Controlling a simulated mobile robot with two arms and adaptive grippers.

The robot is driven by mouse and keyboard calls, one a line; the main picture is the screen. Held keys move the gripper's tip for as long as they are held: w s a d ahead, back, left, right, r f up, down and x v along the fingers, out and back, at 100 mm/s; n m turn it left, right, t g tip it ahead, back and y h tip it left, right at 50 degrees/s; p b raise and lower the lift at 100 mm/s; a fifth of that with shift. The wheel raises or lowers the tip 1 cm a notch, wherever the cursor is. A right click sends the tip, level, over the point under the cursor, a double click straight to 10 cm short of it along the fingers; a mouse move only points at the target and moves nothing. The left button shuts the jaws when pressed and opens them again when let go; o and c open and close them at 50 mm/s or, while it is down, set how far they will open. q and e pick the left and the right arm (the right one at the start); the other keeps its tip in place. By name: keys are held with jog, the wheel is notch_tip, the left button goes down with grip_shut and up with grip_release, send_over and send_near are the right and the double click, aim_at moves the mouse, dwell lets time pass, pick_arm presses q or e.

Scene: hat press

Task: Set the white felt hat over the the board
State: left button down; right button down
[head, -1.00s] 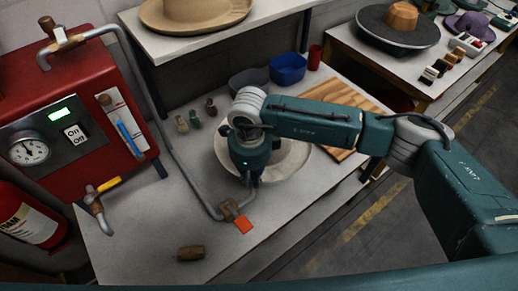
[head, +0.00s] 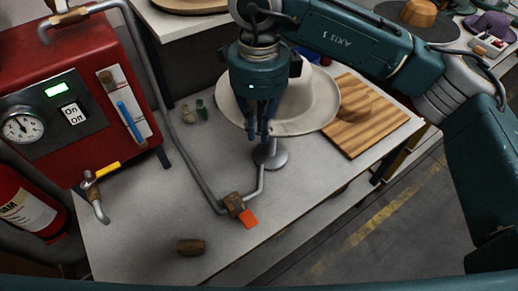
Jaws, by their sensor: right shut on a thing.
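The white felt hat (head: 318,112) is in my right gripper (head: 265,135). The gripper's fingers are shut at the near edge of the hat's brim, and the hat looks raised above the table. My gripper covers part of the hat. The striped wooden board (head: 368,137) lies on the table to the right of the hat. A brown, rounded shape shows on the board's far part, partly behind the brim. My left gripper is not in view.
A bent metal pipe (head: 205,187) with an orange-tipped handle (head: 248,218) reaches over the table from the red machine (head: 65,95). A wooden piece (head: 190,247) lies near the front edge.

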notch_tip(320, 180, up, 4)
jog(key=shift+f, duration=0.2)
notch_tip(320, 180, up, 10)
jog(key=p, duration=0.4)
jog(key=shift+p, duration=0.35)
jog(key=shift+f, duration=0.15)
